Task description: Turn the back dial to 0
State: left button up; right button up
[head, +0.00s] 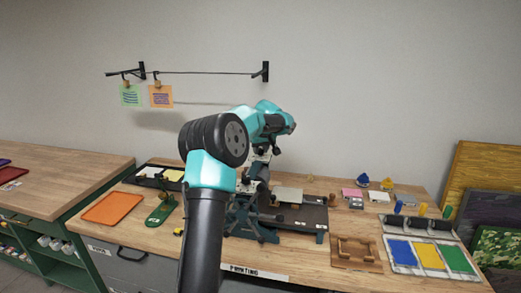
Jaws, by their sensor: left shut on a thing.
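A dark blue-grey printing press (245,217) stands on the wooden bench, with a flat dark bed (310,217) reaching to the right. My left arm comes up from the bottom middle and bends over the press. My left gripper (262,157) points down at the top rear of the press and is shut on a small part there, at the back dial's place. The dial itself and its marks are hidden or too small to read. My arm also covers part of the press's left side. My right gripper is not in view.
An orange tray (112,208) and a green stand (160,211) lie left of the press. A wooden frame (357,254) and a paint tray with blue, yellow and green wells (385,243) lie right. A rail (205,72) with hanging prints is on the wall.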

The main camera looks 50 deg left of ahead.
pick_arm(q)
jog(key=shift+n+g+y, duration=0.3)
jog(key=shift+n+g, duration=0.2)
jog(key=shift+n, duration=1)
jog(key=o, duration=0.9)
jog(key=shift+d+r, duration=0.1)
jog(key=shift+r, duration=0.05)
jog(key=v, duration=1.7)
jog(key=shift+w+r, duration=0.1)
jog(key=shift+w, duration=0.05)
